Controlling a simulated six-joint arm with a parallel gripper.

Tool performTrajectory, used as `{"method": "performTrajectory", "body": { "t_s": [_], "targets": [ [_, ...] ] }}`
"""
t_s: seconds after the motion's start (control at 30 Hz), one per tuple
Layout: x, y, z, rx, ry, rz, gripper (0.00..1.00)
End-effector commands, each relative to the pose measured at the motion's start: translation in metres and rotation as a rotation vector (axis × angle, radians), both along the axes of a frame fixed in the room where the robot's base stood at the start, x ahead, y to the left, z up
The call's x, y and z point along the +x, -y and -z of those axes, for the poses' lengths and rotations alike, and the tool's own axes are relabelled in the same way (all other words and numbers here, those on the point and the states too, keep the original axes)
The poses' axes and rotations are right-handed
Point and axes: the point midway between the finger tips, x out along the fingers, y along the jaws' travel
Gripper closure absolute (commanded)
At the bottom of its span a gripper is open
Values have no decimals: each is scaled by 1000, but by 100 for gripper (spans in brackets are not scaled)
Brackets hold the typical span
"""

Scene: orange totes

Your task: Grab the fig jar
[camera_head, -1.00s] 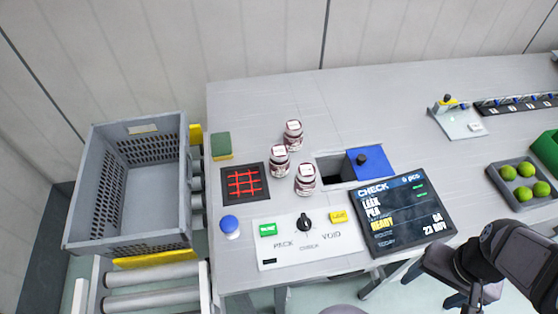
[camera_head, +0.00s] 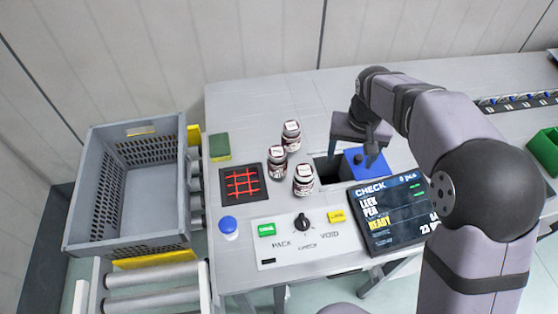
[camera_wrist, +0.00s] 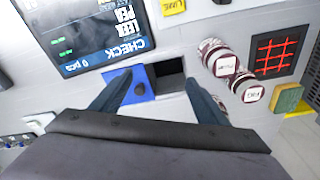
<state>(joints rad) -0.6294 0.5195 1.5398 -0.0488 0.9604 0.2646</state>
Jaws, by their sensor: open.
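Three similar dark red jars with pale lettered lids stand upright on the grey table. In the head view they are a back jar (camera_head: 291,136), a left jar (camera_head: 277,163) and a front jar (camera_head: 303,180). The lettering is too small there to tell which is fig. The wrist view shows jars at upper right; the lower lid (camera_wrist: 252,93) seems to read FIG, but I cannot be sure. My gripper (camera_head: 354,150) is above the blue block and square opening, right of the jars. Its two fingers (camera_wrist: 158,82) are apart with nothing held.
A blue block with a dark knob (camera_head: 368,168) adjoins the square opening (camera_head: 326,170). A tilted screen (camera_head: 387,212) and button panel (camera_head: 300,240) lie in front. A red-grid pad (camera_head: 241,184), sponge (camera_head: 219,147) and grey crate (camera_head: 77,235) are left.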

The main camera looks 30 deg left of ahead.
Motion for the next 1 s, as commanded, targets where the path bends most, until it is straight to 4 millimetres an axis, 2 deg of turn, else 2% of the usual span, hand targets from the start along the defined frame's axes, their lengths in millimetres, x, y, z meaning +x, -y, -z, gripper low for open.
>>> {"method": "performTrajectory", "body": {
  "t_s": [0.03,0.1,0.2,0.3,0.4,0.47,0.53,0.63,0.77,1.0],
  "targets": [
    [-2,-35,2,5,8,-41,32],
    [-6,-75,3,13,21,-79,32],
    [-17,-122,5,25,35,-126,32],
    [-29,-157,7,35,44,-159,32],
    [-41,-182,9,44,52,-183,32],
    [-46,-191,10,47,54,-192,32],
    [-56,-186,23,20,16,-196,32],
    [-63,-184,30,7,-9,-199,32],
    [-63,-183,33,4,-13,-200,32],
    [-61,-184,49,4,-12,-200,32]
  ]
}}
